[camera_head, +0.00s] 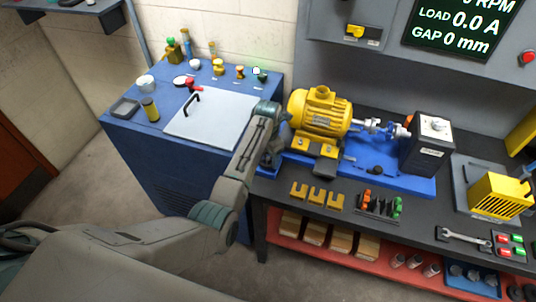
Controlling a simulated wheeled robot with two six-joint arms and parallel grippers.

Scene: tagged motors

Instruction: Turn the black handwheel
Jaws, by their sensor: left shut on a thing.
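A yellow motor (318,112) sits on a blue base (385,172) on the dark workbench, with a silver shaft coupling (378,127) running to a black-and-grey unit (427,140) on its right. My left arm reaches up from the lower left, and my left gripper (274,150) is at the left end of the motor and its base. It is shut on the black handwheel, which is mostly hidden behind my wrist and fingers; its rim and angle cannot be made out. My right gripper is not in view.
A blue cabinet (160,165) with a grey lid (212,116) and small bottles stands left of the bench. Yellow forked blocks (317,196), orange and green tools (380,203), a wrench (465,238) and a yellow finned box (500,197) lie on the bench. A display (460,25) hangs above.

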